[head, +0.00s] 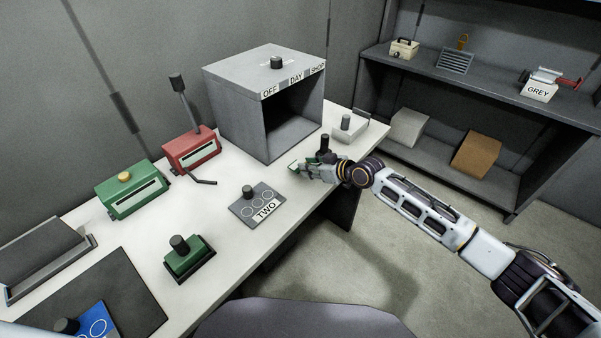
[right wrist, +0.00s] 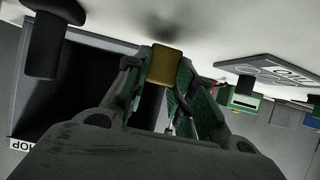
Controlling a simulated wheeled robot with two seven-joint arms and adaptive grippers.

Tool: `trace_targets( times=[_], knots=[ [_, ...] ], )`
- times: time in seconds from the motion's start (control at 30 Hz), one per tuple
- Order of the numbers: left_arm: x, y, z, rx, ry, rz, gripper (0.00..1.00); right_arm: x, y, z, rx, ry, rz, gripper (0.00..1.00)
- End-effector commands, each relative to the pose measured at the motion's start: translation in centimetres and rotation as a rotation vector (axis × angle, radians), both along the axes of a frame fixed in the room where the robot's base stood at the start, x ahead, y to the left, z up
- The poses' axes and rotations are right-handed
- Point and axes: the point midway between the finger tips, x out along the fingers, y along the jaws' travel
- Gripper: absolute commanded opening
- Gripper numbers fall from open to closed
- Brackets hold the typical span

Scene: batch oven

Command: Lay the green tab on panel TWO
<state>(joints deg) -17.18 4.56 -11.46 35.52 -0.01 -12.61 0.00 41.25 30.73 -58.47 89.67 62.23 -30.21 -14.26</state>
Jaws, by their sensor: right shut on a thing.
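My right gripper (head: 296,168) is just above the white bench near its right edge, in front of the oven's open mouth. In the right wrist view its fingers (right wrist: 163,85) are shut on a small gold-brown block (right wrist: 165,64); green strips line the fingers. I cannot tell whether this block is part of the green tab. Panel TWO (head: 265,210) is a grey plate with circles and a dark knob, left of and nearer than the gripper. It also shows in the right wrist view (right wrist: 275,69). A green block with a black knob (head: 190,262) lies nearer left. My left gripper is out of view.
The grey oven box (head: 235,115) stands behind the gripper. Red (head: 190,150) and green boxes (head: 135,195) line the back left. A blue panel (head: 95,322) is front left. Bench between gripper and panel TWO is clear.

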Motion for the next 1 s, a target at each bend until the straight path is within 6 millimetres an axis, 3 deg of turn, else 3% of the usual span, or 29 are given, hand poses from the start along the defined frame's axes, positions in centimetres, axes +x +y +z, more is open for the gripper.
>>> trace_targets(
  times=[0.43, 1.0],
  knots=[
    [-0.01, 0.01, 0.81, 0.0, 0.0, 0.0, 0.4, -0.01, 0.01, 1.13, 0.0, 0.0, 0.0, 0.0],
    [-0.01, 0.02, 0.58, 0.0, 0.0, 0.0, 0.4, 0.02, 0.01, 0.97, 0.0, 0.0, 0.0, 0.0]
  ],
)
